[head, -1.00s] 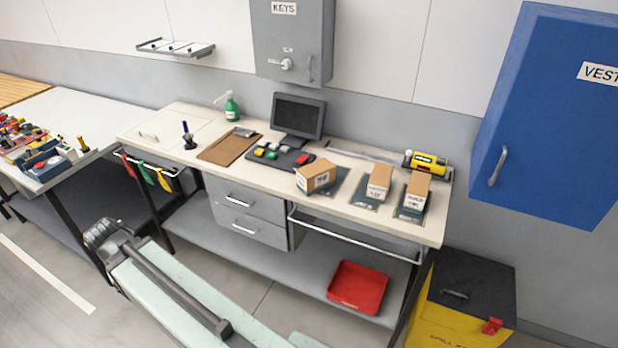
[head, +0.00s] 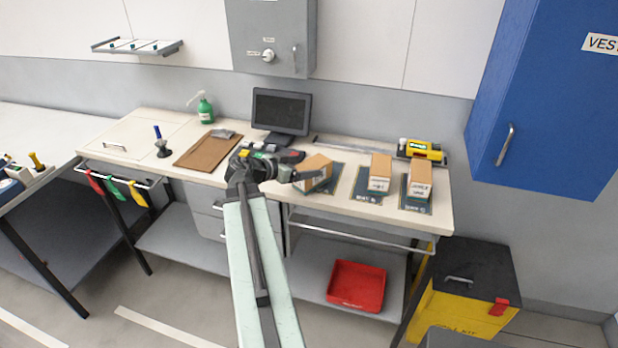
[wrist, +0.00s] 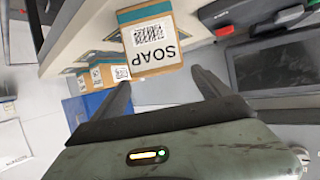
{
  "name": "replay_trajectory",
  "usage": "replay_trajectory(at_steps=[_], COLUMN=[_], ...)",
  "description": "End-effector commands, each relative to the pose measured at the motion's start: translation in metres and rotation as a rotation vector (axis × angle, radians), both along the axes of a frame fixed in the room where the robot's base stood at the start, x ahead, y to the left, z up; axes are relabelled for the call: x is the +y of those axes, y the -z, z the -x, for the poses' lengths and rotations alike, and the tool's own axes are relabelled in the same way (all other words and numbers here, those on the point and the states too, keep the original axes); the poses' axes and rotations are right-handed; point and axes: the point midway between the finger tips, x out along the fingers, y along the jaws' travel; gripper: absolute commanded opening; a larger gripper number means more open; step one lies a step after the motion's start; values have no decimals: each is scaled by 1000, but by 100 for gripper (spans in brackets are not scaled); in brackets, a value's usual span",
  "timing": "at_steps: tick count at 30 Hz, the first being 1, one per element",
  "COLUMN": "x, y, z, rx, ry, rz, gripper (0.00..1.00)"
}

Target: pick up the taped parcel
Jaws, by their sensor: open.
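Three cardboard parcels stand in a row on the bench (head: 130,128). The left parcel (head: 315,170) is set at an angle, the middle parcel (head: 380,170) and right parcel (head: 421,176) stand straighter. The left one appears in the wrist view as a box labelled SOAP (wrist: 155,42), with a teal band near one edge. My gripper (head: 293,172) is open beside the left parcel. In the wrist view its fingers (wrist: 160,80) point toward the SOAP box, with no grip on it. I cannot tell for sure which parcel the task means.
A monitor (head: 281,111) stands behind my gripper, with colored buttons near its foot. A yellow device (head: 421,151) sits behind the right parcel. A clipboard-like brown board (head: 207,149) lies left. A red tray (head: 357,285) is on the lower shelf.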

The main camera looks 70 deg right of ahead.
Motion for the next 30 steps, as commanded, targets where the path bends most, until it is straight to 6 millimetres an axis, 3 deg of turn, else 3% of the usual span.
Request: replay_trajectory(at_steps=[7, 11, 15, 21, 30], x=[-12, -30, -45, -45, -44], y=[11, 27, 30, 28, 28], z=[4, 12, 19, 19, 19], rx=[0, 0, 0, 0, 0], ry=[-1, 0, -1, -4, -4], rz=[-1, -1, -2, -2, -2], gripper=[87, 87, 87, 84, 2])
